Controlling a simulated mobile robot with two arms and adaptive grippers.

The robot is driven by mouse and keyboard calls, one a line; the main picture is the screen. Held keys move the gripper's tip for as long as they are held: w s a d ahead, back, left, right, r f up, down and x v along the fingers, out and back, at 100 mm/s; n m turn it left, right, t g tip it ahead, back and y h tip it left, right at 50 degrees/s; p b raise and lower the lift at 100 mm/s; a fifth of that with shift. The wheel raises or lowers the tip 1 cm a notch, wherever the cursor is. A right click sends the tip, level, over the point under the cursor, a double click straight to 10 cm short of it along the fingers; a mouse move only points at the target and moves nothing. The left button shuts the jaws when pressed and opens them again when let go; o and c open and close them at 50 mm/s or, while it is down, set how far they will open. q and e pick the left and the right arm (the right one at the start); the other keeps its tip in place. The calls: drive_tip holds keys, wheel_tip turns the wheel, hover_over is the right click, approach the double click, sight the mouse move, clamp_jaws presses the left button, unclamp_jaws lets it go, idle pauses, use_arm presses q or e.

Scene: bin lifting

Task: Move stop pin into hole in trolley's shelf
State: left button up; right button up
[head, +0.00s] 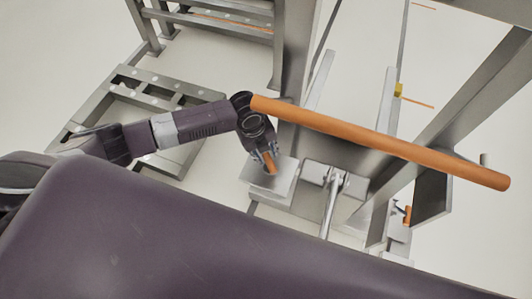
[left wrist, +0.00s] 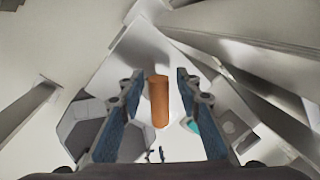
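The stop pin looks to be the short orange cylinder (head: 270,163) at my left gripper's fingertips in the head view. In the left wrist view the orange pin (left wrist: 159,102) stands between the two blue-padded fingers, with a clear gap on each side. My left gripper (head: 266,160) is open around it and points down over a grey metal plate (head: 284,188). The pin's lower end and any hole under it cannot be made out. My right gripper is not in view.
A long orange bar (head: 380,142) runs from beside my left wrist to the right. A grey metal frame with slanted posts (head: 440,110) stands at the right. A low metal rack (head: 165,92) is at the left. A small orange piece (head: 407,215) sits at the right. Pale floor is clear at upper left.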

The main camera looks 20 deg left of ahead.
use_arm(q)
drive_tip(key=shift+o, duration=0.2)
wheel_tip(320, 180, up, 8)
drive_tip(key=s+a, duration=0.1)
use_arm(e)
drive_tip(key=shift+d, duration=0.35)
use_arm(q)
drive_tip(key=shift+a, duration=0.1)
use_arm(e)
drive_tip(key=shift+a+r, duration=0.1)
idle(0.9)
